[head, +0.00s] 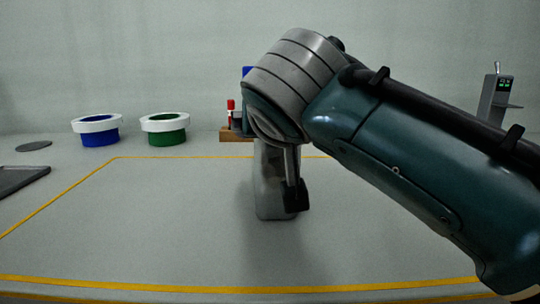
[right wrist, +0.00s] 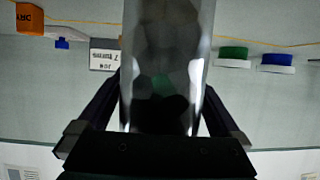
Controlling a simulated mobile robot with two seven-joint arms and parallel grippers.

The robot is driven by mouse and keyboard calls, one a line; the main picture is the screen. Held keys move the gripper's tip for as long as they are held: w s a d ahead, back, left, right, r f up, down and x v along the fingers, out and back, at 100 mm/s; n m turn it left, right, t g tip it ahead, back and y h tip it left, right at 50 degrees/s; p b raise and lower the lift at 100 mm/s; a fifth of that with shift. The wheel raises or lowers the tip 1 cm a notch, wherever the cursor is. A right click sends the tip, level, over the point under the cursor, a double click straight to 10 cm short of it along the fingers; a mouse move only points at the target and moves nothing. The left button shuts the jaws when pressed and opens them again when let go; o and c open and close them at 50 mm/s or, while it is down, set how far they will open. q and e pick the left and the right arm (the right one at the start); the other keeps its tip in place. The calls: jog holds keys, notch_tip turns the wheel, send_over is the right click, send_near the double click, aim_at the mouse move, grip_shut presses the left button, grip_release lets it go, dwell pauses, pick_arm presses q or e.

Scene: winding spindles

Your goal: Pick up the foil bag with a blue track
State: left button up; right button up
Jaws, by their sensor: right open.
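A grey, shiny foil bag (head: 268,205) stands upright on the table inside the yellow outline, partly hidden by my right arm. In the right wrist view the bag (right wrist: 165,60) fills the middle, dark and faceted with pale edges and a faint green tint. No blue track shows on the part I see. My right gripper (head: 295,195) is open and points down at the bag. In the right wrist view its two fingers (right wrist: 162,95) stand on either side of the bag; whether they touch it I cannot tell. My left gripper is not in view.
A blue container (head: 98,138) and a green container (head: 166,137), both white-rimmed, stand at the back left. A wooden rack (head: 232,135) with a red-capped item is behind my arm. A dark tray (head: 20,178) lies at the left edge. The left middle of the table is clear.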

jog(key=shift+c, duration=0.2)
jog(key=c, duration=1.3)
jog(key=shift+c, duration=0.2)
jog(key=shift+r, duration=0.1)
notch_tip(320, 180, up, 20)
jog(key=p, duration=0.4)
jog(key=shift+p, duration=0.35)
